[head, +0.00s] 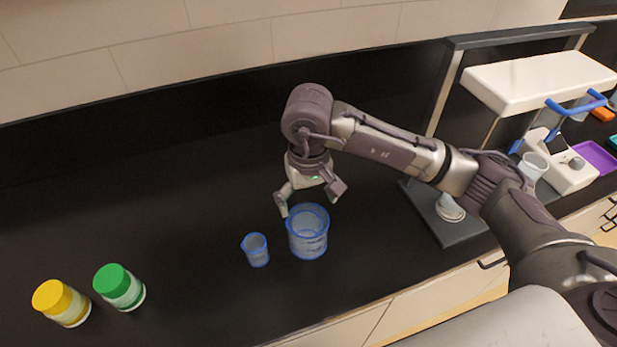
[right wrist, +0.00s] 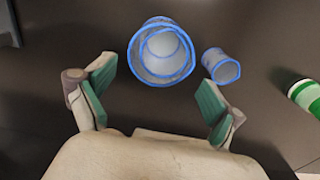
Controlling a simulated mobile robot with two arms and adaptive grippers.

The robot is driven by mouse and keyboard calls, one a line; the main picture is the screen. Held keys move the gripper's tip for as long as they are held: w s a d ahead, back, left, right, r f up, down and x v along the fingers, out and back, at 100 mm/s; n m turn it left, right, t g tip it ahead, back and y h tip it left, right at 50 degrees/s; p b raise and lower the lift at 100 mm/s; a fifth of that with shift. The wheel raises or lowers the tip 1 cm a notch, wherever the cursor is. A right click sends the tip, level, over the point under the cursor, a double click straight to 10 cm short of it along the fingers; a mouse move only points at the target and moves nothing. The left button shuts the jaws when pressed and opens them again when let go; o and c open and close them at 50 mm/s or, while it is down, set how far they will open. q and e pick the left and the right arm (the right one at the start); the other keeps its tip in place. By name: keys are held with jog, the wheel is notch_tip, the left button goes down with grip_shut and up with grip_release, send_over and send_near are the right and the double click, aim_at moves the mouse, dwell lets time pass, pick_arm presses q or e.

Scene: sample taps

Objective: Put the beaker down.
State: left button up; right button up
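A large clear beaker (head: 308,240) with blue edges stands upright on the black counter. A smaller blue-edged beaker (head: 257,254) stands just to its left. My right gripper (head: 309,204) is open and empty, behind and above the large beaker. In the right wrist view the open fingers (right wrist: 155,95) are spread wide, with the large beaker (right wrist: 160,58) ahead of them and apart from them. The small beaker (right wrist: 222,66) is beside it, ahead of one finger. Something pale shows inside or through the large beaker; I cannot tell which. My left gripper is not in view.
A yellow-lidded jar (head: 66,307) and a green-lidded jar (head: 122,291) stand at the front left. A dark-framed stand (head: 455,228) with white equipment (head: 535,82) is at the right.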

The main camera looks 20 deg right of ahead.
notch_tip(320, 180, up, 8)
jog(key=b, duration=0.1)
jog(key=shift+b, duration=0.4)
jog(key=shift+f, duration=0.1)
